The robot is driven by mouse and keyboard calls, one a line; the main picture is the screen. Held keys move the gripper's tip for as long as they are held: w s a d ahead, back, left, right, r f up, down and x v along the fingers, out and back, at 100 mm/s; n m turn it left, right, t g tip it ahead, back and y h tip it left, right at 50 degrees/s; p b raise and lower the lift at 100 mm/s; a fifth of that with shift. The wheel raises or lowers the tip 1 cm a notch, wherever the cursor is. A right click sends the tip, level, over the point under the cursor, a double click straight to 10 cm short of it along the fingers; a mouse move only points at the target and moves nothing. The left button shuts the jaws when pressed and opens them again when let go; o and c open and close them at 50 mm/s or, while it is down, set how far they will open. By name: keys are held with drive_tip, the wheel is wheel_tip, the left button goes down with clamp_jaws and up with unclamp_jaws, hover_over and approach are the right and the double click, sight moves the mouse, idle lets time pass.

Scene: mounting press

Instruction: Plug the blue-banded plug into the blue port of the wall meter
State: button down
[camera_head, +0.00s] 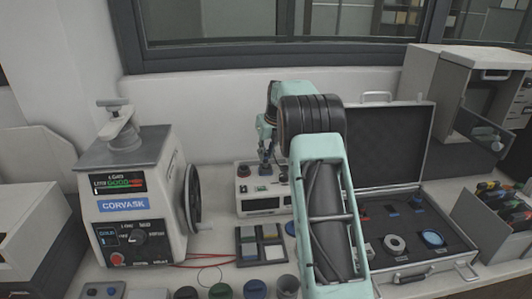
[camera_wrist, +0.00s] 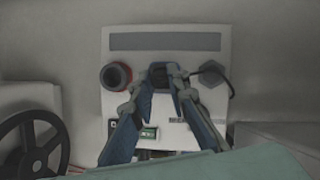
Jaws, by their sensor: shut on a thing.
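The meter is a pale box (camera_head: 262,206) at the back of the bench, below the window; its top fills the middle of the wrist view (camera_wrist: 123,125). My gripper (camera_wrist: 164,78) is over the middle of that top, its blue fingers converging on a small dark piece, which I take for the plug (camera_wrist: 158,70). No blue band can be made out on it. In the head view my gripper (camera_head: 265,148) points down at the meter. The blue port is not visible, and contact between plug and meter cannot be told.
A red-ringed round socket (camera_wrist: 115,76) is left of my fingers, and a dark six-sided piece with a black cable (camera_wrist: 215,78) is right. The press (camera_head: 135,190) with its handwheel (camera_head: 193,198) stands left. An open case (camera_head: 455,262) lies right. Sample trays (camera_head: 238,248) sit in front.

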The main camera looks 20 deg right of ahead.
drive_tip(key=shift+f, duration=0.7)
drive_tip(key=shift+f+b, duration=0.3)
drive_tip(key=shift+f, duration=0.1)
drive_tip(key=c, duration=1.8)
unclamp_jaws()
drive_tip(key=shift+o, duration=0.3)
drive_tip(key=o, duration=0.5)
wheel_tip(320, 180, up, 8)
drive_tip(key=p, duration=0.7)
drive_tip(key=shift+f, duration=0.2)
